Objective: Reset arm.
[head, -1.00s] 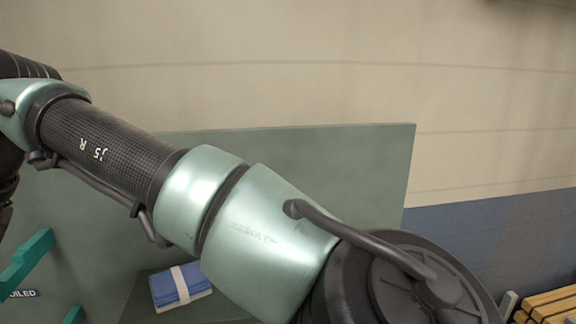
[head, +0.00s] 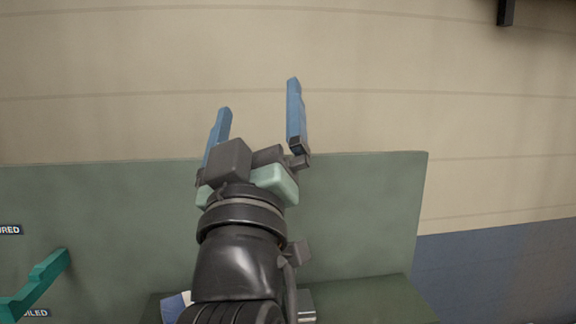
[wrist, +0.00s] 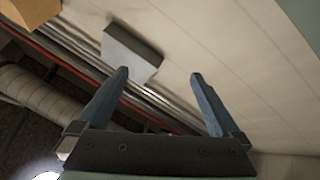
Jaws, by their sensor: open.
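My gripper (head: 258,95) points upward in the head view, in front of the beige wall and above the green panel. Its two blue fingers stand wide apart with nothing between them. In the wrist view my gripper (wrist: 160,75) is also open and empty, facing the upper wall and ceiling. My wrist and forearm rise from the bottom middle of the head view and hide part of the bench behind them.
A green panel (head: 360,220) stands behind a green surface (head: 350,300). A blue and white bundle (head: 176,305) is partly hidden by my arm. A teal bracket (head: 40,282) is at lower left. A grey box (wrist: 131,53) and pipes (wrist: 40,95) show overhead.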

